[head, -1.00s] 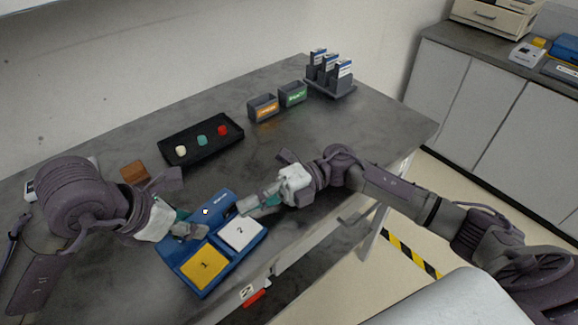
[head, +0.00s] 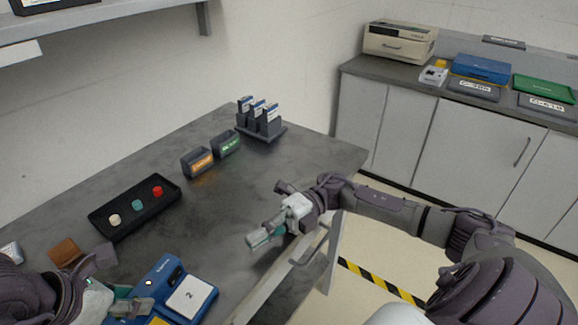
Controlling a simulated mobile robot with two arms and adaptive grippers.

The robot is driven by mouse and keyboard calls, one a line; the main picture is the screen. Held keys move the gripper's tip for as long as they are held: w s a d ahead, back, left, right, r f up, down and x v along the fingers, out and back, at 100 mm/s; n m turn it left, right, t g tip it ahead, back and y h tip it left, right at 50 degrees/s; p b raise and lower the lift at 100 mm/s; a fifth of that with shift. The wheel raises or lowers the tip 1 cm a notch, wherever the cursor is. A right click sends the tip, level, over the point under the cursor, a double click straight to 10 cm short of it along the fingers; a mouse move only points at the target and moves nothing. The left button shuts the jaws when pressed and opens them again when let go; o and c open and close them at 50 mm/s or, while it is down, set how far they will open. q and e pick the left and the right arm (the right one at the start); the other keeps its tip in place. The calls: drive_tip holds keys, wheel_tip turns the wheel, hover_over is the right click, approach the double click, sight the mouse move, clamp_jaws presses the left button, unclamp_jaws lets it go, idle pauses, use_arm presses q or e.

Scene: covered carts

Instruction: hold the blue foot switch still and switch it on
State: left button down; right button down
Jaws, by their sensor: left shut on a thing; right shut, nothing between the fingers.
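The blue foot switch (head: 160,275) is at the bottom left of the head view, on the grey table. Its white pedal marked 2 (head: 190,297) shows whole; only a corner of the yellow pedal (head: 157,321) is in the picture. A small pale spot (head: 149,283) shows on its blue housing. My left gripper (head: 132,307) is shut on the left side of the foot switch, with its arm partly cut off by the frame. My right gripper (head: 259,239) is shut and empty, apart from the switch, to its right near the table's front edge.
A black tray (head: 125,220) with white, teal and red buttons lies behind the switch. A brown block (head: 66,252) is at the left. Two small labelled bins (head: 197,163) and a rack of upright boxes (head: 262,130) stand farther back. The table's middle is clear.

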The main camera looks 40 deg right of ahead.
drive_tip(key=w+d+m+t, duration=0.1)
drive_tip(key=w+d+t, duration=0.1)
drive_tip(key=w+d+m+t, duration=0.1)
drive_tip(key=w+d+t, duration=0.1)
drive_tip(key=d, duration=0.1)
drive_tip(key=w+d+r+m+t, duration=0.1)
drive_tip(key=w+d+m+t, duration=0.1)
drive_tip(key=w, duration=0.1)
drive_tip(key=shift+d+t+h, duration=0.25)
drive_tip(key=shift+t+h, duration=0.15)
drive_tip(key=w+d+m+t+h, duration=0.1)
drive_tip(key=d, duration=0.1)
drive_tip(key=w+d+m+t+h, duration=0.1)
drive_tip(key=d+t, duration=0.1)
drive_tip(key=d, duration=0.1)
drive_tip(key=w+d+r+m+t, duration=0.1)
drive_tip(key=w+d+t, duration=0.1)
drive_tip(key=d, duration=0.1)
drive_tip(key=shift+h, duration=0.4)
drive_tip(key=shift+w+d+r+m+t+h, duration=0.1)
drive_tip(key=shift+w+d+m+t+h, duration=0.3)
drive_tip(key=shift+d, duration=0.3)
use_arm(q)
drive_tip(key=c, duration=0.6)
unclamp_jaws()
drive_tip(key=shift+c, duration=0.2)
